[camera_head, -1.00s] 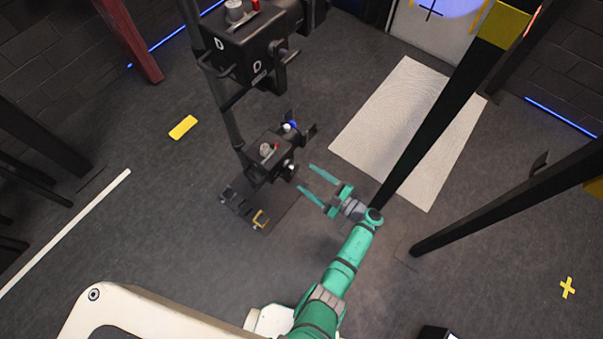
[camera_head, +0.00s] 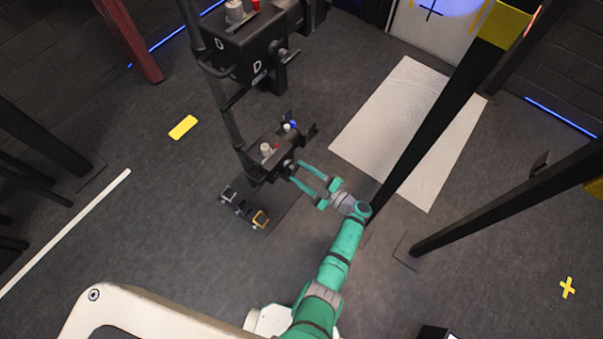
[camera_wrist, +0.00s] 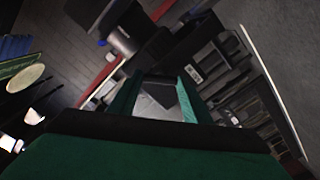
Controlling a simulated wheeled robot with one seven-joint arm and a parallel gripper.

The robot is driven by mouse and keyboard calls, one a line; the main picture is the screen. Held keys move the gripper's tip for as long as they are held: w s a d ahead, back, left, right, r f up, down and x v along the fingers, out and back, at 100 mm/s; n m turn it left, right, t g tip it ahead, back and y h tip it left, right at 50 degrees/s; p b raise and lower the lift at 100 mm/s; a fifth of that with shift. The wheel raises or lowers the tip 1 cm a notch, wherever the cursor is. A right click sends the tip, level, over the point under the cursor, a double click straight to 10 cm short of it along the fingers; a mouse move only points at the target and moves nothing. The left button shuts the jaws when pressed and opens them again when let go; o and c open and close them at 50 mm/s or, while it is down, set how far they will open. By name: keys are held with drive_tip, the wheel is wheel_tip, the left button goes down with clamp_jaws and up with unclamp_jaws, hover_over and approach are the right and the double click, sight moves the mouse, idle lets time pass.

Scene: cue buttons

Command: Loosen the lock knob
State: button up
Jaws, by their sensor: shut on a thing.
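The lower black control box (camera_head: 270,152) hangs on a dark upright post. A small dark and silver lock knob (camera_head: 287,163) sticks out of its right side. My green gripper (camera_head: 296,172) reaches in from the right, its two fingertips at this side of the box. The fingers are shut on the knob, with a gap between them as wide as what they hold. In the wrist view, a dark and grey block (camera_wrist: 157,93) shows between the two green fingers. The fingertips partly hide the knob.
A larger black box (camera_head: 250,48) with a red button stands above on the same post. Pedals (camera_head: 260,219) lie on the floor plate below. A dark slanted post (camera_head: 420,140) stands right of my arm.

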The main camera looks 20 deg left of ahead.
drive_tip(key=shift+n, duration=7)
drive_tip(key=shift+d, duration=0.1)
drive_tip(key=o, duration=1)
drive_tip(key=v, duration=1)
drive_tip(key=shift+s+d, duration=0.2)
drive_tip(key=shift+d, duration=0.15)
